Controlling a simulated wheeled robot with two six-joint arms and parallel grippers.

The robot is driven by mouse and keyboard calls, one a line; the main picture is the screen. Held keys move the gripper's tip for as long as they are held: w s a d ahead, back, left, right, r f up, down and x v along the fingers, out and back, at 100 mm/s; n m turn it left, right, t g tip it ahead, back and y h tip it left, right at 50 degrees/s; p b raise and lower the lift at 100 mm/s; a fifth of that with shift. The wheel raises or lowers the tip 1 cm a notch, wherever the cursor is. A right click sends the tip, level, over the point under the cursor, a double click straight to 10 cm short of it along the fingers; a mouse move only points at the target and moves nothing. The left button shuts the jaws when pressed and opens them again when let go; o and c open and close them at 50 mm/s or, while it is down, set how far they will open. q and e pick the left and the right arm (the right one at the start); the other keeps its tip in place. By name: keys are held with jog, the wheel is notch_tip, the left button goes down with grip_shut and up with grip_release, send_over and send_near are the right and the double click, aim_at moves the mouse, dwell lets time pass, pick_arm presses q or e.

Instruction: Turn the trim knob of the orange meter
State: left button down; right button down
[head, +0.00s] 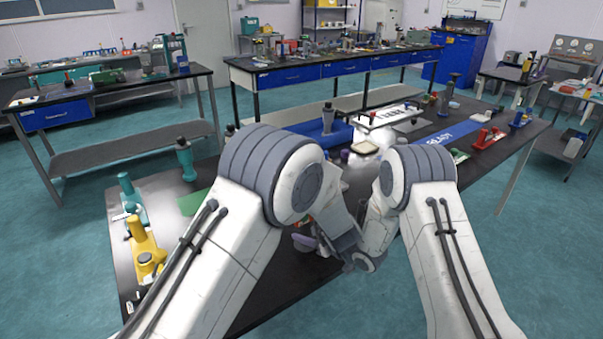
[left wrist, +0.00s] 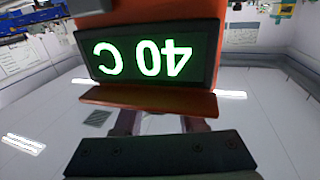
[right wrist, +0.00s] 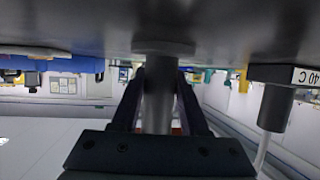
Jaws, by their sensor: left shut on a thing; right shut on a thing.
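The orange meter (left wrist: 150,95) fills the top of the left wrist view, its lit green "40 C" readout upside down. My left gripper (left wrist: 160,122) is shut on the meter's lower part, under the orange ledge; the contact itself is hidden. In the right wrist view my right gripper (right wrist: 160,78) is shut on a grey cylinder (right wrist: 158,105) with a round flange against a dark surface. I cannot tell whether this cylinder is the trim knob. In the head view the arms cover the meter and most of both grippers.
On the black bench (head: 270,290) are a yellow device (head: 145,250), a teal device (head: 130,195) and a blue "READY" strip (head: 440,140). The bench's front left is mostly clear.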

pick_arm(q)
jog(key=shift+c, duration=2.3)
grip_release()
jog(key=v, duration=1.2)
dwell(0.9)
pick_arm(e)
jog(key=shift+c, duration=1.7)
grip_release()
